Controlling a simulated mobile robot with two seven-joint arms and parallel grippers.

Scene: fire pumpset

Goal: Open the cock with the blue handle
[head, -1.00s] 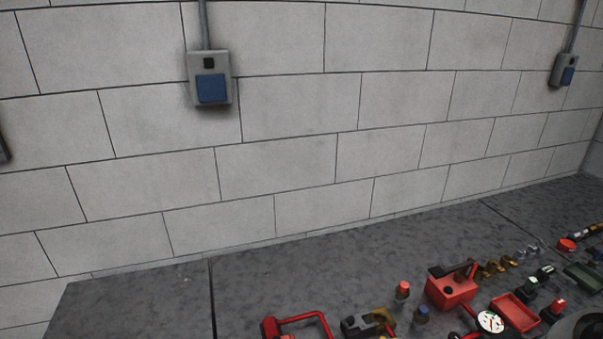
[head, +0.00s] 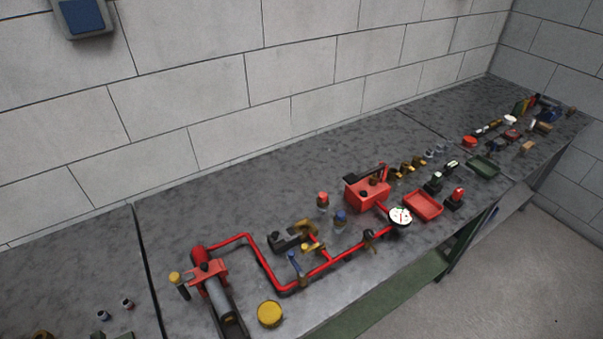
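A red pipe assembly (head: 262,264) lies on the grey bench in the head view. A small cock with a blue handle (head: 294,263) stands at the front run of the pipe, near its lower bend. Its handle looks tilted up and to the left; at this size I cannot tell whether the cock is open or shut. Neither of my grippers is in view.
The red pump (head: 367,194) and white gauge (head: 400,216) stand right of the cock. A blue-capped fitting (head: 340,221), red-capped fitting (head: 322,202) and brass part (head: 305,231) stand behind it. A yellow disc (head: 270,313) lies in front. The bench (head: 190,224) is clear behind.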

